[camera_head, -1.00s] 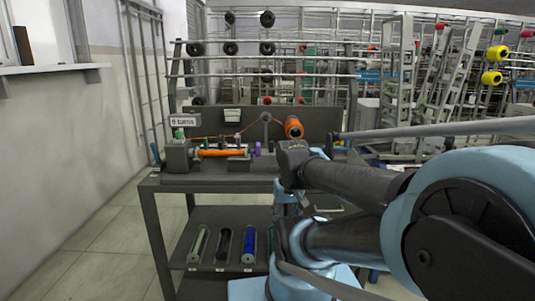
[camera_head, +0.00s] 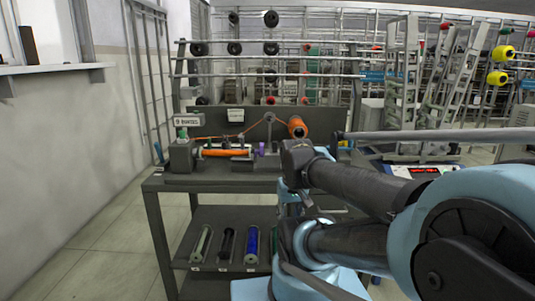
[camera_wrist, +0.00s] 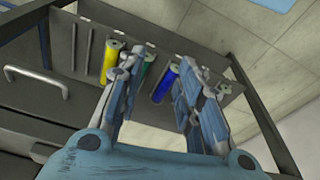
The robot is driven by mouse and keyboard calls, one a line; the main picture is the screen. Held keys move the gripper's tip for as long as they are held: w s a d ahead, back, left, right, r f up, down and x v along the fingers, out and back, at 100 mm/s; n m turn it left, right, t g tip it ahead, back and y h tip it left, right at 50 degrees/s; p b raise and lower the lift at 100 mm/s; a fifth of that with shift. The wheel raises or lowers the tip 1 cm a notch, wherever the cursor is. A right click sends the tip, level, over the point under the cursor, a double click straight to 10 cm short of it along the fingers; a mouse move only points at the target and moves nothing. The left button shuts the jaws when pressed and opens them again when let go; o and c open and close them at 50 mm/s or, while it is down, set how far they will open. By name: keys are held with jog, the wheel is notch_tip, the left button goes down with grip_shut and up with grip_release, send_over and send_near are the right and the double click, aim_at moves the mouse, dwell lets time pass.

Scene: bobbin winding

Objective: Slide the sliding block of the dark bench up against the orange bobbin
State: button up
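The dark bench (camera_head: 215,183) stands left of centre in the head view, with a winding device on its top. The orange bobbin (camera_head: 228,153) lies horizontally in this device. A small dark block at its right end (camera_head: 242,159) may be the sliding block; it is too small to tell whether they touch. My gripper (camera_wrist: 157,72) is open in the wrist view, its fingers apart and empty. It faces the shelf with bobbins, away from the orange bobbin. In the head view my gripper is not discernible behind my arm.
The lower shelf holds several bobbins, including a blue one (camera_head: 251,244) and a black one (camera_head: 226,245); a yellow one (camera_wrist: 110,62) shows in the wrist view. An orange thread cone (camera_head: 298,127) stands at the device's right. A wall is at left, thread racks behind.

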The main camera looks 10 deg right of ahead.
jog(key=shift+s+r, duration=0.3)
jog(key=shift+r, duration=0.2)
jog(key=c, duration=0.4)
jog(key=w+r+m, duration=0.1)
jog(key=w+r, duration=0.1)
jog(key=w+r+m, duration=0.3)
jog(key=w+r, duration=0.1)
jog(key=shift+d+r, duration=0.25)
jog(key=shift+d, duration=0.1)
grip_shut()
jog(key=w+d+r+m+g+y, duration=0.1)
jog(key=w+d+r+m, duration=0.35)
jog(key=w, duration=0.45)
jog(key=w+d+r+m+y, duration=0.1)
jog(key=w+d+r+m, duration=0.25)
jog(key=w+m, duration=0.4)
jog(key=w+d+r+m+g+y, duration=0.1)
jog(key=w+d+r+m, duration=0.3)
jog(key=w, duration=0.7)
jog(key=x, duration=0.3)
jog(key=d+x, duration=0.1)
jog(key=x, duration=0.5)
jog(key=shift+w+f, duration=0.1)
jog(key=shift+f, duration=0.4)
jog(key=shift+w+a, duration=0.1)
jog(key=shift+a, duration=1)
jog(key=shift+w+a, duration=0.2)
jog(key=shift+a, duration=0.6)
